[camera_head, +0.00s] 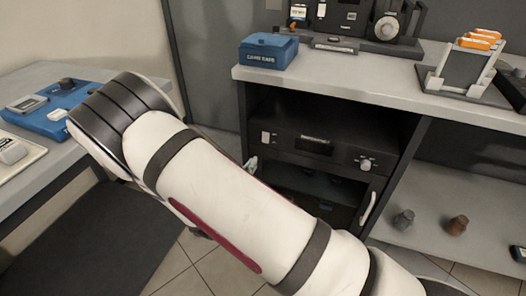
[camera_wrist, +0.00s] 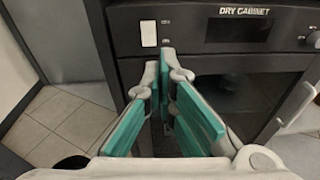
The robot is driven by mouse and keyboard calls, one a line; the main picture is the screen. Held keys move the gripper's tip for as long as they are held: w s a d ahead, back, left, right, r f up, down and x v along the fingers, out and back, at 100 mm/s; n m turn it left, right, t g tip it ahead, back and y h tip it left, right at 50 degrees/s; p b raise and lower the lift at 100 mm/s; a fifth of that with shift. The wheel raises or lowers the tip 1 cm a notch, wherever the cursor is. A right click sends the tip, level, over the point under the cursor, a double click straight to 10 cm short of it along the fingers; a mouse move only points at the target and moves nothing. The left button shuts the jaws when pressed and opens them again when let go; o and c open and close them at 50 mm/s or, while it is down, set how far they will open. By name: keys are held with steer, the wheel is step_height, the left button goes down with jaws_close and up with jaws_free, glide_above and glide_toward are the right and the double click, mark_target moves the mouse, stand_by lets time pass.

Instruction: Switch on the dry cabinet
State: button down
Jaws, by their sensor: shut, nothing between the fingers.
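The dry cabinet (camera_head: 300,128) is a dark unit under the grey counter, and its labelled front panel (camera_wrist: 190,20) fills the top of the wrist view. A white rocker switch (camera_wrist: 148,33) is at the panel's left; it also shows in the head view (camera_head: 265,138). Two small marks sit beside the switch. A dark display (camera_wrist: 238,31) and a round knob (camera_head: 365,164) are to its right. My gripper (camera_wrist: 166,56), with teal pads, is shut and empty, its tips just below and right of the switch. I cannot tell whether it touches the panel. My arm hides most of it in the head view.
The cabinet's glass door (camera_wrist: 235,95) has a pale handle (camera_head: 368,208) at the right. A blue box (camera_head: 268,52) and camera gear stand on the counter (camera_head: 350,65) above. Open floor (camera_wrist: 60,125) lies left of the cabinet.

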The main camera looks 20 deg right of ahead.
mark_target(266, 142)
steer(key=shift+w+a+f+n, duration=0.1)
steer(key=shift+a+f+n, duration=0.35)
steer(key=shift+f, duration=0.3)
steer(key=b+x, duration=0.4)
steer(key=x, duration=1)
steer(key=shift+w+a+r, duration=0.1)
steer(key=shift+w+a, duration=0.05)
steer(key=shift+a, duration=0.05)
